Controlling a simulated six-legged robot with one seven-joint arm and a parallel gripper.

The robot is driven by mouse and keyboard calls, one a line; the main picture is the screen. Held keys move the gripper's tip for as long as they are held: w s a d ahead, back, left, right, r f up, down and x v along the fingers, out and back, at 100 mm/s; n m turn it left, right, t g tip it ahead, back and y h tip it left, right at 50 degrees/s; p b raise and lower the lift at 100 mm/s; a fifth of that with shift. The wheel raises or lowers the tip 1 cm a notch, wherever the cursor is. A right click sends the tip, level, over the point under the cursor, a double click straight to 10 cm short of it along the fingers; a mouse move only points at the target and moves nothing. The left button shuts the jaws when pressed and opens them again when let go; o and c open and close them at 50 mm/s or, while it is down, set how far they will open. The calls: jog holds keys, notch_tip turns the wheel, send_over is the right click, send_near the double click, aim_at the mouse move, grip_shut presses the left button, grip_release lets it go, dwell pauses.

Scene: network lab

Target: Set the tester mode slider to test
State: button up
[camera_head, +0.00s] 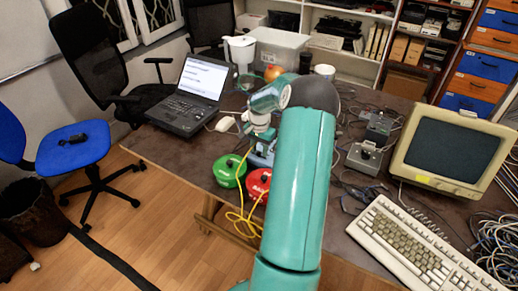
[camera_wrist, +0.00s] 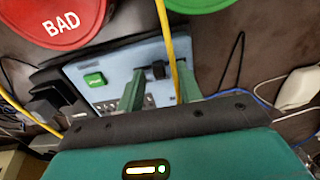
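The tester is a light blue panel (camera_wrist: 112,66) with a green button (camera_wrist: 95,79), lying below my gripper in the wrist view. A small black slider knob (camera_wrist: 158,71) stands near its far edge. My gripper (camera_wrist: 160,68) is open, with its two green fingers apart on either side of the knob; I cannot tell whether either touches it. A yellow cable (camera_wrist: 167,36) crosses between the fingers. In the head view the tester (camera_head: 262,157) sits on the table, partly hidden by my arm. The slider's mode markings cannot be read.
A red round container (camera_head: 257,184) marked BAD and a green one (camera_head: 228,170) stand close by the tester. A laptop (camera_head: 194,95) and mouse (camera_head: 225,124) are to the left. A monitor (camera_head: 452,150), keyboard (camera_head: 420,245) and tangled cables crowd the right.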

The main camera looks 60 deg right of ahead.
jog(key=shift+r, duration=0.1)
notch_tip(320, 180, up, 14)
dwell(0.5)
jog(key=shift+f, duration=0.2)
jog(key=w+a+r+n+t+h, duration=0.15)
jog(key=a+r+n, duration=0.4)
jog(key=a, duration=0.85)
jog(key=w+a+r+n+h, duration=0.1)
jog(key=w+a+r+n, duration=0.15)
jog(key=a+r, duration=0.85)
jog(key=s+a+f+n+t+y, duration=0.1)
jog(key=s+a+n+t, duration=0.1)
jog(key=s+a+n, duration=0.2)
jog(key=s+a+f+n+t+y, duration=0.1)
jog(key=s+a+n, duration=0.4)
jog(key=s+a, duration=0.6)
jog(key=a+t, duration=0.1)
jog(key=a, duration=0.8)
jog(key=shift+a+f, duration=0.25)
jog(key=shift+f, duration=0.05)
jog(key=shift+s+d+y, duration=0.1)
jog(key=shift+d+y, duration=0.05)
jog(key=shift+y, duration=0.1)
